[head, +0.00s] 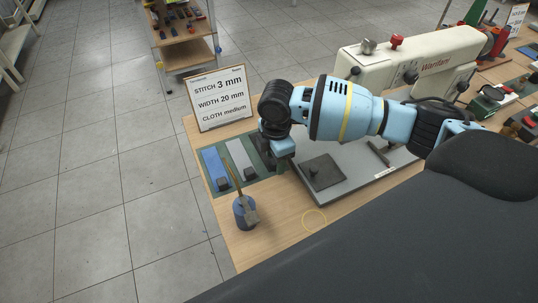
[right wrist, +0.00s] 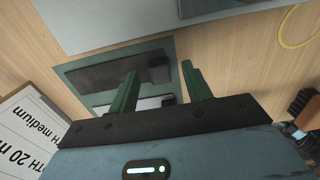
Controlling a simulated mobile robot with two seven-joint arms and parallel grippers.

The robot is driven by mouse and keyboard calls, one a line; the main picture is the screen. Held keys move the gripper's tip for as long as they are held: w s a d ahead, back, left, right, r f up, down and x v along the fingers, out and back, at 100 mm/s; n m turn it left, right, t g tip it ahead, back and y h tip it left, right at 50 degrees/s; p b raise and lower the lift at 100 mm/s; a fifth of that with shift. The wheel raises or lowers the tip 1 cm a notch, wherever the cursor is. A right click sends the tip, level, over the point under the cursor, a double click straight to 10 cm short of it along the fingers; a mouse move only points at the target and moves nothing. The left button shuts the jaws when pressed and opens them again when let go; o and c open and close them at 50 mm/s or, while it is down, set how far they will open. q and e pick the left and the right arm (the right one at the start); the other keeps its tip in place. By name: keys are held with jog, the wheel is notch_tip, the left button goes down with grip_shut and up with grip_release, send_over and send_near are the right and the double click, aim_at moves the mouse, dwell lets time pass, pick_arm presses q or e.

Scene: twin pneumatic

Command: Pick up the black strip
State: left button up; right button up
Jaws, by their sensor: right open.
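The black strip (right wrist: 95,72) lies on the green mat (right wrist: 170,46) in the right wrist view, with a black knob at its right end. In the head view the black strip (head: 262,151) is partly hidden by my right gripper. My right gripper (head: 284,162) points down over the mat's right side. In the right wrist view its green fingers (right wrist: 158,70) are open and apart, with the knob showing between their tips. I cannot tell the height left between fingers and knob. My left gripper is not in view.
A blue strip (head: 215,168) and a grey strip (head: 240,158) lie on the mat to the left. A blue pot with a brush (head: 241,212) stands in front. A sign (head: 219,98) stands behind. The sewing machine (head: 420,60) and its grey plate (head: 350,175) are at right.

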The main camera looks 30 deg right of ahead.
jog(key=c, duration=1.1)
jog(key=shift+o, duration=0.2)
jog(key=shift+r, duration=0.15)
notch_tip(320, 180, up, 10)
jog(key=p, duration=0.1)
